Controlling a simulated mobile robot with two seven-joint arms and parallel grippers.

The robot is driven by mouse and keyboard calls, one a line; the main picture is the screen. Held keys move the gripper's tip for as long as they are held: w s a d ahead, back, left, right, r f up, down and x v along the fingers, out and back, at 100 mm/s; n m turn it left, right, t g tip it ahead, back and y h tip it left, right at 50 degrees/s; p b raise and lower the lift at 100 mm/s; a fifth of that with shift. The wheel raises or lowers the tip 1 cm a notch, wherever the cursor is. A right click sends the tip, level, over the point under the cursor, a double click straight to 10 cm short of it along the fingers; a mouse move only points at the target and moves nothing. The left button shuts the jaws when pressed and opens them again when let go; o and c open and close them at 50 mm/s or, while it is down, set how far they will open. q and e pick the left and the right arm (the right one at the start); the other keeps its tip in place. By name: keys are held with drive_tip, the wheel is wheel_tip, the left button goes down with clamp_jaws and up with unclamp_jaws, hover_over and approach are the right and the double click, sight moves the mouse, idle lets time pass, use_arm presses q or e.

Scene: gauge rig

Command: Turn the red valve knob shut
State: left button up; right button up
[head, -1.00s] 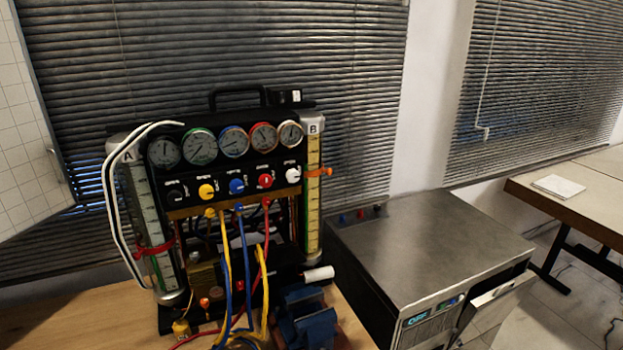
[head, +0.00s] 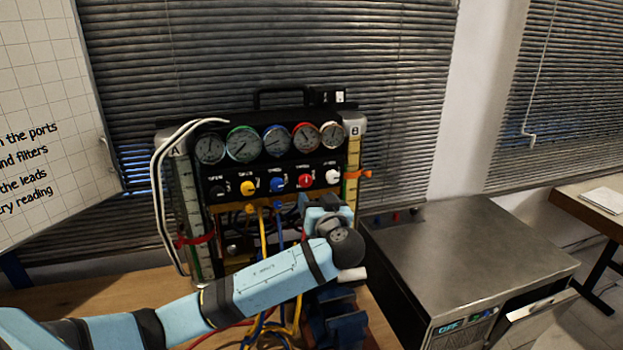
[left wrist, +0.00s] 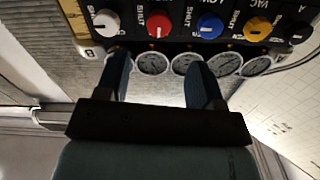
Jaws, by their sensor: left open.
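The red valve knob (head: 305,181) is on the black front panel of the gauge rig (head: 225,187), between the blue knob (head: 277,183) and the white knob (head: 333,176). My left gripper (head: 324,203) is just below and in front of it, empty. In the left wrist view, which shows the rig upside down, the red knob (left wrist: 158,27) lies beyond the gap between my two open fingers (left wrist: 158,60). The fingers look apart from the knob. "SHUT" is printed by the knob; its pointer's exact setting is too small to tell. My right gripper is out of view.
Round gauges (head: 243,144) sit above the knobs, and hoses (head: 264,235) hang below. A clear tube marked B (head: 351,190) stands right of the panel. A metal-topped cabinet (head: 470,250) is at the right. My left forearm covers part of the bench (head: 95,292).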

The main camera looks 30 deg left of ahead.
sight(307, 184)
use_arm(q)
drive_tip(key=p+x, duration=0.2)
drive_tip(key=x, duration=0.7)
drive_tip(key=shift+w+a+p, duration=0.15)
drive_tip(key=shift+w+p, duration=0.1)
drive_tip(key=shift+p, duration=0.15)
drive_tip(key=shift+w+a, duration=0.3)
drive_tip(key=shift+a, duration=0.1)
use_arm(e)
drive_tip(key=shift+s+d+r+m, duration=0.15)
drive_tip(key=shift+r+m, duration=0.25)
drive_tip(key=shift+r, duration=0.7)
use_arm(q)
drive_tip(key=c, duration=0.9)
drive_tip(key=shift+f, duration=0.15)
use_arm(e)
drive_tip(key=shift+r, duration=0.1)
